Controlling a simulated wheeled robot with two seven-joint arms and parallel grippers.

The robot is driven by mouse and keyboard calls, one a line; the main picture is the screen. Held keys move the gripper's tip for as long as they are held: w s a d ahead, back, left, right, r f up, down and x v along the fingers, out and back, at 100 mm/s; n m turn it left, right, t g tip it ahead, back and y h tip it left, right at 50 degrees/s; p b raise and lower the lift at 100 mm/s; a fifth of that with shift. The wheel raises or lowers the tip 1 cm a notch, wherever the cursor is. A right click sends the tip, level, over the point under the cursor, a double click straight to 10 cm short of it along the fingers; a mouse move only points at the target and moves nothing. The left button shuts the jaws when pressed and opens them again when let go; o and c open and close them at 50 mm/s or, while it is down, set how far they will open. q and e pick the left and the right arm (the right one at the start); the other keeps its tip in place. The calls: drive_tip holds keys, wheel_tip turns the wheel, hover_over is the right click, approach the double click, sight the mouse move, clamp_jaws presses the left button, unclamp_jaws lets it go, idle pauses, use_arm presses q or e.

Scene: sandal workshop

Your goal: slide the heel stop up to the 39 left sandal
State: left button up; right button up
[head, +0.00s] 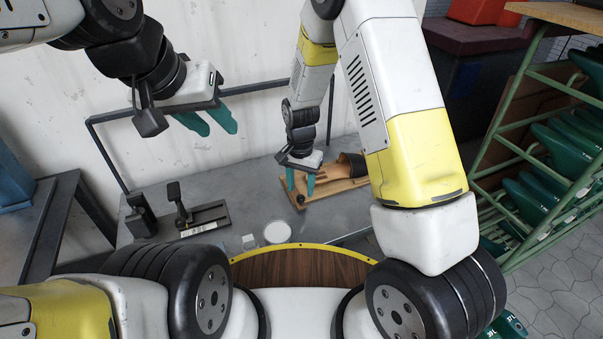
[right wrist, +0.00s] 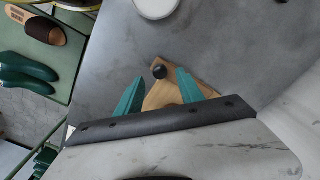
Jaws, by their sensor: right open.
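A wooden board (head: 335,187) lies on the grey table, with a tan and dark brown sandal-shaped piece (head: 350,162) at its far right part. I cannot read a size on it. A black round knob (head: 300,199), which looks like the heel stop's, stands at the board's near left end. The knob also shows in the right wrist view (right wrist: 159,71), between and just past the fingertips. My right gripper (head: 300,196) is open above that end, its teal fingers either side of the knob, holding nothing. My left gripper (head: 218,133) hangs empty, fingers apart, in front of the wall.
A black lever tool (head: 182,222) on a labelled base stands at the left of the table. A white round dish (head: 277,232) and a small clear block (head: 249,241) lie near the front edge.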

sight(301, 196)
drive_tip(key=shift+f, duration=1.85)
clamp_jaws()
